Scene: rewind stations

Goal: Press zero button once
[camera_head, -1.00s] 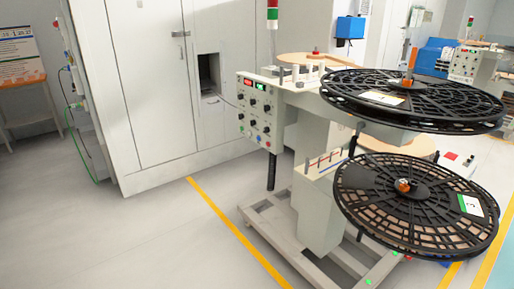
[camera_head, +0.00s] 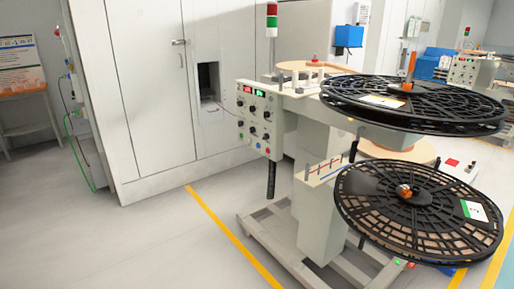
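The rewind station's control panel (camera_head: 259,119) faces me left of centre. It has a red lit display (camera_head: 248,89) and a green lit display (camera_head: 260,94) at its top, with several dark knobs below. Small coloured buttons (camera_head: 267,150) sit along its lower edge. Labels are too small to read, so I cannot tell which one is the zero button. My gripper is not in view.
Two large black reels, an upper one (camera_head: 413,103) and a lower one (camera_head: 417,212), jut out to the right of the panel. The station's pale base frame (camera_head: 262,236) stands on the floor. A grey cabinet (camera_head: 150,95) is behind. Floor at left is open.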

